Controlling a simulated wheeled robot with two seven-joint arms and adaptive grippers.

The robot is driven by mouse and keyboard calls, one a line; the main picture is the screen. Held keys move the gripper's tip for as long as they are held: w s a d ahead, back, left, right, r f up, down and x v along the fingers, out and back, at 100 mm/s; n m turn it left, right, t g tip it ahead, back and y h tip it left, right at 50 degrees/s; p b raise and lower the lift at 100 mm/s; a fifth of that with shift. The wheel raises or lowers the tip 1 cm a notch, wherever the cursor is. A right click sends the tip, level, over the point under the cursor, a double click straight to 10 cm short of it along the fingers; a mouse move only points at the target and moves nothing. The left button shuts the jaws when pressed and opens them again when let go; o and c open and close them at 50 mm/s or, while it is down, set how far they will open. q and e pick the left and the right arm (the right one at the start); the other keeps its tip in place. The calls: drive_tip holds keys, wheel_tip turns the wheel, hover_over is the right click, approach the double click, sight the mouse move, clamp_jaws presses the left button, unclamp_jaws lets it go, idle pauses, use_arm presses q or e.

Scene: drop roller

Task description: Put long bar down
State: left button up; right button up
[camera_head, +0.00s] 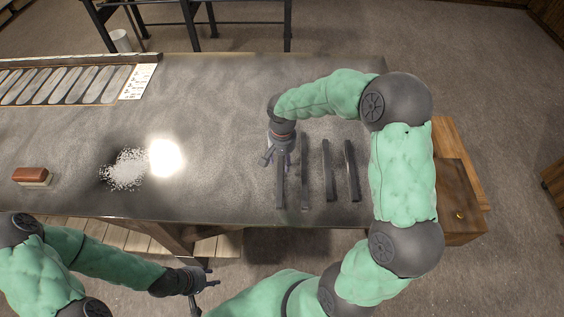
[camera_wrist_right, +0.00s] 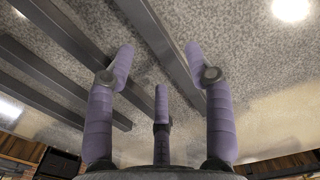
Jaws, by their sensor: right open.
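Several dark bars lie side by side on the table. The leftmost bar (camera_head: 280,188) is beneath my right gripper (camera_head: 279,156), and its upper part is hidden by the gripper. In the right wrist view this bar (camera_wrist_right: 165,42) runs between the spread purple fingers of my right gripper (camera_wrist_right: 162,75), which is open and not closed on it. The other bars are the second (camera_head: 305,175), third (camera_head: 328,172) and rightmost (camera_head: 352,172). My left gripper (camera_head: 208,287) is away from the bars, in front of the table edge, with its fingers apart and nothing visible in them.
The table (camera_head: 225,110) is clear between the bars and a pile of white bits (camera_head: 125,170). A brush (camera_head: 32,176) lies at far left. A rack of long oval pieces (camera_head: 70,85) is at back left. A wooden box (camera_head: 460,195) stands beyond the right edge.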

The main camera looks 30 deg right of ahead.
sight(282, 166)
wheel_tip(282, 166, up, 9)
drive_tip(key=p, duration=0.1)
drive_tip(key=shift+r, duration=0.15)
